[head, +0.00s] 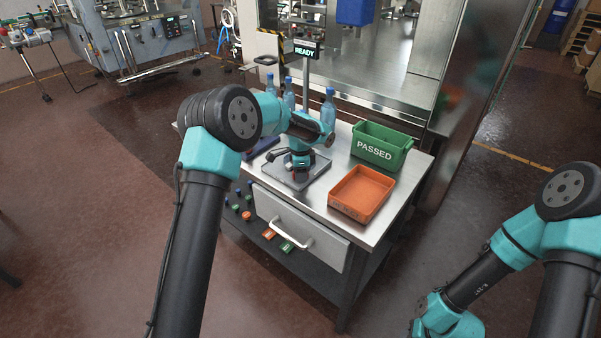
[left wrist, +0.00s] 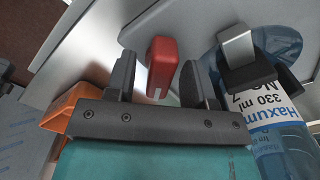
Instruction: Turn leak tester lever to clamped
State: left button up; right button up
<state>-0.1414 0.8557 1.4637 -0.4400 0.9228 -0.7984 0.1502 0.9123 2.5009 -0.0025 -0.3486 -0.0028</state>
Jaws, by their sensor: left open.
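The leak tester (head: 318,176) is a flat grey plate with a fixture on the steel table, largely hidden under my left wrist. My left gripper (head: 299,172) points down over it. In the left wrist view, a red lever handle (left wrist: 162,62) stands between the two open dark fingers, with visible gaps on both sides. A clear blue bottle (left wrist: 278,125) with a Haxum label is to the right of the fingers, beside a grey metal-and-black clamp part (left wrist: 238,48). The lever's base is hidden. My right arm runs off the bottom edge and its fingers are not shown.
A display (head: 307,49) on a post reads READY. Several bottles (head: 328,108) stand at the table's back. A green PASSED bin (head: 381,146) and an orange tray (head: 361,193) sit to the right. A drawer (head: 300,226) is shut at the front.

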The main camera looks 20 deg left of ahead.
pick_arm(q)
notch_tip(320, 180, up, 17)
jog(key=shift+r, duration=0.2)
dwell(0.4)
